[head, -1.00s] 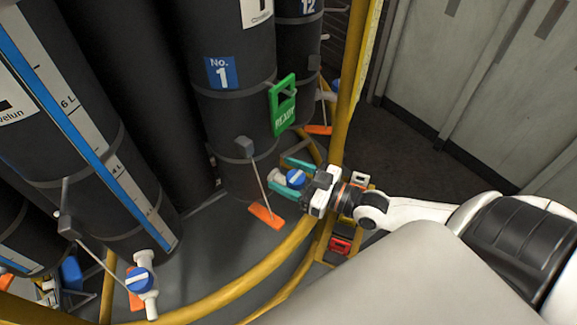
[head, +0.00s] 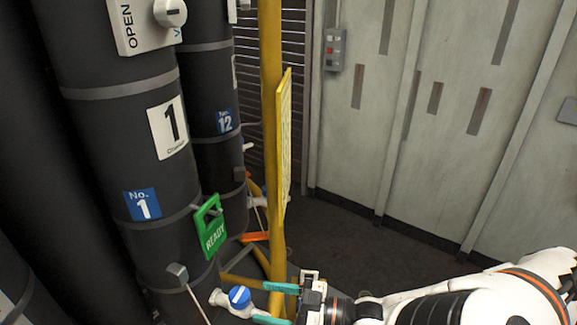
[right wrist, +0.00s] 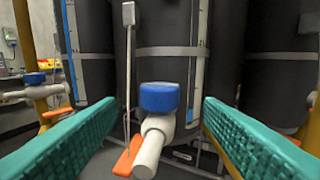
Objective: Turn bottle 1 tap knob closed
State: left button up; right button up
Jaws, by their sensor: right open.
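Bottle 1 (head: 110,130) is a tall black cylinder with a blue "No. 1" label, at the left of the head view. Its tap has a white spout (right wrist: 151,150) and a blue knob (head: 239,296) with a pale bar on top. The knob also stands upright at the middle of the right wrist view (right wrist: 160,97). My right gripper (head: 262,304) has teal fingers, spread open and empty. The knob lies just beyond the fingertips, roughly centred between them and apart from both. My left gripper is not in view.
A yellow post (head: 271,120) and yellow panel (head: 284,150) stand right of the bottle. A green "READY" tag (head: 211,230) hangs on bottle 1. Bottle 12 (head: 206,110) is behind. Dark floor (head: 350,240) is clear before the grey wall.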

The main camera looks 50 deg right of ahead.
jog(key=shift+v, duration=1.7)
jog(key=s+d+f+m+g+h+b, duration=0.15)
jog(key=d+f+h, duration=0.35)
jog(key=f, duration=0.7)
jog(key=s+d+f+m+g+h, duration=0.1)
jog(key=s+d+f+h, duration=0.1)
jog(key=d+f, duration=0.7)
jog(key=s+a+f+m+g+h+b, duration=0.1)
jog(key=s+a+f+g, duration=0.15)
jog(key=f, duration=0.65)
jog(key=s+a+f+g+h, duration=0.15)
jog(key=s+f, duration=0.25)
jog(key=f, duration=0.5)
jog(key=s+a+f+g+b, duration=0.1)
jog(key=s+a+f+g, duration=0.3)
jog(key=s+a+f, duration=0.2)
jog(key=s+a+f+g, duration=0.4)
jog(key=s+a+f, duration=0.3)
jog(key=a+f, duration=0.4)
jog(key=shift+b, duration=0.4)
jog(key=shift+y, duration=0.25)
jog(key=shift+c, duration=0.5)
